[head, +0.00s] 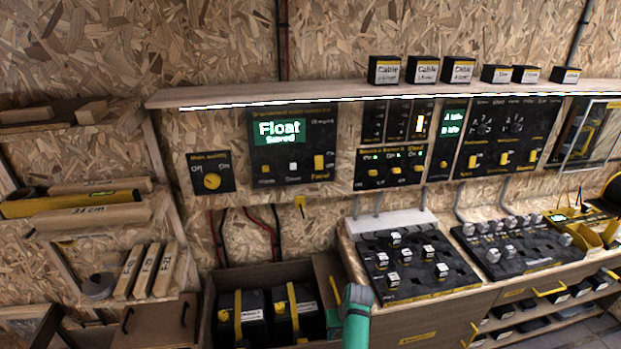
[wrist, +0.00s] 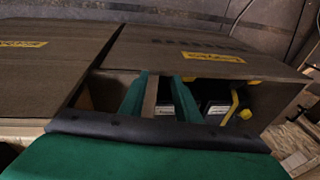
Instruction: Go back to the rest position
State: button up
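My gripper (wrist: 160,88) shows in the wrist view as two green fingers standing apart, with nothing held between them. A wooden board edge shows through the gap, behind the fingers. In the head view a green and dark part of my arm (head: 357,318) rises at the bottom, in front of the wooden cabinet and right of the open bin; the fingertips cannot be made out there. The bin (head: 208,320) holds black boxes with yellow straps (head: 240,318), which also show right of the fingers in the wrist view (wrist: 215,105).
A sloped panel with knobs (head: 415,285) sits on the cabinet just above my arm, with a second panel (head: 520,250) to its right. Wall switch panels (head: 293,145) hang under a shelf (head: 300,97). Drawer fronts with yellow labels (wrist: 215,56) are close in the wrist view.

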jog(key=s+a+f+t, duration=0.2)
jog(key=s+a+f, duration=0.15)
jog(key=s, duration=0.25)
jog(key=s+a+f+m+t+h, duration=0.1)
jog(key=s+a+f, duration=0.1)
jog(key=s+f, duration=0.4)
jog(key=s+a+f+t, duration=0.2)
jog(key=s+f, duration=0.1)
jog(key=s, duration=0.4)
jog(key=s+a+r+t, duration=0.1)
jog(key=s+r+t, duration=0.1)
jog(key=s+r, duration=0.35)
jog(key=s+a+r+t, duration=0.1)
jog(key=s+r, duration=0.1)
jog(key=s, duration=0.7)
jog(key=s+r+t, duration=0.3)
jog(key=s+r, duration=0.5)
jog(key=r, duration=0.5)
jog(key=s+r+t, duration=0.2)
jog(key=s+r, duration=0.6)
jog(key=r, duration=0.6)
jog(key=shift+d+m+t+h, duration=0.15)
jog(key=shift+m+t+h, duration=0.15)
jog(key=shift+t+h, duration=0.1)
jog(key=shift+o, duration=0.3)
jog(key=shift+r, duration=0.1)
